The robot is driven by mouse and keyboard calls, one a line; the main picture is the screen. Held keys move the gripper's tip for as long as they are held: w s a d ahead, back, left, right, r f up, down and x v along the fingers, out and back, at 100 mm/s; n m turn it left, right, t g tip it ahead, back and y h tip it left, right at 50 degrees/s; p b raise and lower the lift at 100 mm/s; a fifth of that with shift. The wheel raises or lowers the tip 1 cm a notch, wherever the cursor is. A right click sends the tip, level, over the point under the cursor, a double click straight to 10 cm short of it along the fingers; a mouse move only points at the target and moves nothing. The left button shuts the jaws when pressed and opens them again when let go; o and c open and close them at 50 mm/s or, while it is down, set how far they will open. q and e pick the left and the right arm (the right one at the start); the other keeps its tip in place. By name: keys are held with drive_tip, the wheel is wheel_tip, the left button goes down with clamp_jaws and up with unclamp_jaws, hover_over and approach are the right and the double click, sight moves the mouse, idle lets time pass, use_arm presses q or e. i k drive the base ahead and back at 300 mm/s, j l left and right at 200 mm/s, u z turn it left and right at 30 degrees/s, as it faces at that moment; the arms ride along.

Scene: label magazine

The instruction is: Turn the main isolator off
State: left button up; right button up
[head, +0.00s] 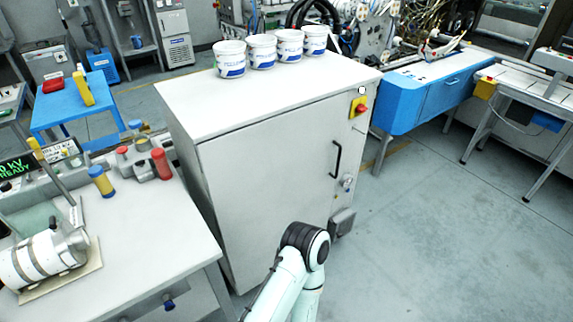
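The isolator switch (360,107), a red knob on a yellow plate, sits near the top right of the front of a white cabinet (265,185). The knob's exact angle is too small to read. A small white round part (362,90) shows just above it. One of my arms rises from the bottom centre, with its black-banded joint in front of the cabinet's lower part. The arm stands clear of the isolator in the picture, lower and to the left.
Several white tubs (262,51) stand on top. A workbench (150,230) is at left, a blue unit (430,92) at right. The right floor is clear.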

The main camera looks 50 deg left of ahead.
sight(361, 109)
drive_tip(key=i+u, duration=0.45)
drive_tip(key=i+l+u, duration=0.1)
drive_tip(key=u, duration=0.3)
drive_tip(key=i+l+u, duration=0.3)
drive_tip(key=u, duration=0.15)
drive_tip(key=i+l+u, duration=0.15)
drive_tip(key=u, duration=0.25)
drive_tip(key=i+l+u, duration=0.5)
drive_tip(key=u, duration=0.35)
drive_tip(key=i+l+u, duration=0.15)
drive_tip(key=l+u, duration=0.2)
drive_tip(key=l, duration=0.15)
drive_tip(key=l+u, duration=0.4)
drive_tip(key=l, duration=0.15)
drive_tip(key=k+l+u, duration=0.15)
drive_tip(key=k+l, duration=0.4)
